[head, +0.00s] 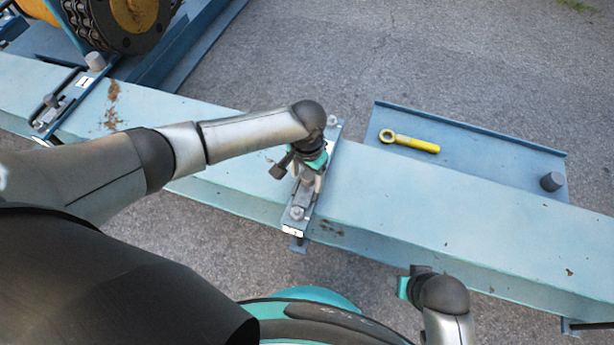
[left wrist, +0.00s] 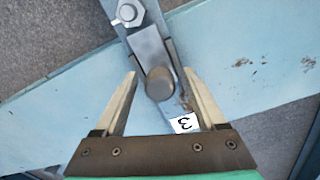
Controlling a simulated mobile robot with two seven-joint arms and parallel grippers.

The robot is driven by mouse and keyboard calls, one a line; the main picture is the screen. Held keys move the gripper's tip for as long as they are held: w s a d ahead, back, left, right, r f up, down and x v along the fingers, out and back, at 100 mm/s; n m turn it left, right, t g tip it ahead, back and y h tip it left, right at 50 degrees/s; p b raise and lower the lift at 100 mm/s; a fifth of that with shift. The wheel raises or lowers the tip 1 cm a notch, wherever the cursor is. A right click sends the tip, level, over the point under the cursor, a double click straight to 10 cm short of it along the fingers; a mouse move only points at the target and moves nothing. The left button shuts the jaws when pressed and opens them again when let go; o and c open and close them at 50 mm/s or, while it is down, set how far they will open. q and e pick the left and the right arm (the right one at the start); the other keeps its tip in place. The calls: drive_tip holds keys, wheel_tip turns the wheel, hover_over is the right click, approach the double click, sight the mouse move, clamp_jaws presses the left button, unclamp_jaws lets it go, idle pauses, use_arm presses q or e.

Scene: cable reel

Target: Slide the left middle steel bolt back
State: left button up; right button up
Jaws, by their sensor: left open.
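The bolt's round grey knob (left wrist: 160,86) stands between the fingers of my left gripper (left wrist: 160,75) in the left wrist view, with a small gap on each side. My left gripper (head: 309,176) is open and points down over this plate in the head view, partly hiding the bolt. A white label reading 3 (left wrist: 185,123) is by the knob. A hex nut (left wrist: 128,12) sits farther along the plate. My right gripper (head: 404,287) is below the beam, its fingers largely hidden.
The light blue beam (head: 420,205) crosses the view. Another bolt plate with label 1 (head: 84,82) is at far left, near the reel flange (head: 130,15). A blue tray (head: 480,135) behind the beam holds a yellow-handled eye tool (head: 410,141) and a dark peg (head: 552,181).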

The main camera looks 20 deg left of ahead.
use_arm(q)
drive_tip(key=shift+c, duration=0.4)
clamp_jaws()
idle(1.1)
